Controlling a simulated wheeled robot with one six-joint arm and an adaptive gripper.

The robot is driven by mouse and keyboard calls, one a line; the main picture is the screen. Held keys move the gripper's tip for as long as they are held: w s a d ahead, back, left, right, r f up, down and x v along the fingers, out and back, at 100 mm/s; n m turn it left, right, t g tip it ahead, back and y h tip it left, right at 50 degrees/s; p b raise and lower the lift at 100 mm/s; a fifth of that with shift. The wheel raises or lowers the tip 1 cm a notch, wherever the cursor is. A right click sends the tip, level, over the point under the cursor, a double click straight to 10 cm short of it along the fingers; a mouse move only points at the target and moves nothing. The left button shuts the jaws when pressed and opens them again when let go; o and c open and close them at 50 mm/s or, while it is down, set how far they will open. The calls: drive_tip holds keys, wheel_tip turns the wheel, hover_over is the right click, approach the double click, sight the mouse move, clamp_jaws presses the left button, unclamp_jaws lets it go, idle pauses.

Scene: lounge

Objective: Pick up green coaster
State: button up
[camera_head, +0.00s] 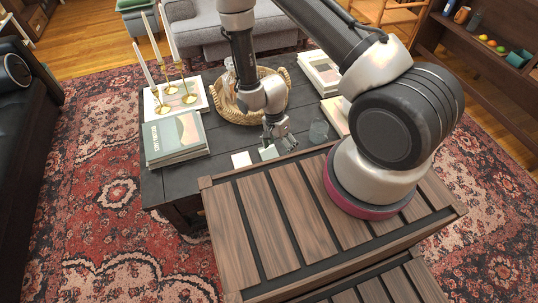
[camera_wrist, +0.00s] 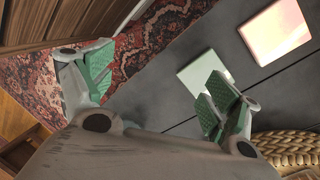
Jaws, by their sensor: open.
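The green coaster, a pale green square (camera_head: 268,152), lies flat on the dark table near its front edge. In the wrist view the green coaster (camera_wrist: 202,70) is partly hidden by the right finger. My gripper (camera_head: 277,130) is just above and behind it in the head view, open and empty. In the wrist view my gripper (camera_wrist: 157,80) has its green-padded fingers wide apart. The right finger overlaps the coaster in the picture; the left finger appears over the rug. I cannot tell the exact height.
A woven basket (camera_head: 236,114) stands behind the gripper. Books (camera_head: 175,139) and brass candlesticks (camera_head: 188,98) are at left; more books (camera_head: 320,72) at back right. A wooden slatted surface (camera_head: 265,220) is in front of the table.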

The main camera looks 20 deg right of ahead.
sight(268, 152)
drive_tip(key=w+m, duration=0.1)
drive_tip(key=w+a+m+t, duration=0.1)
drive_tip(key=w+m, duration=0.1)
drive_tip(key=w+a+m+t+y, duration=0.1)
drive_tip(key=w, duration=0.1)
drive_tip(key=shift+w+a+f+m, duration=0.1)
drive_tip(key=shift+w+f+m, duration=0.15)
drive_tip(key=shift+m, duration=0.15)
drive_tip(key=shift+w+a+m, duration=0.1)
drive_tip(key=shift+w+m, duration=0.1)
drive_tip(key=shift+m, duration=0.2)
drive_tip(key=shift+f, duration=0.2)
drive_tip(key=shift+m, duration=0.3)
wheel_tip(268, 152, down, 7)
drive_tip(key=shift+f, duration=0.15)
drive_tip(key=c, duration=1.2)
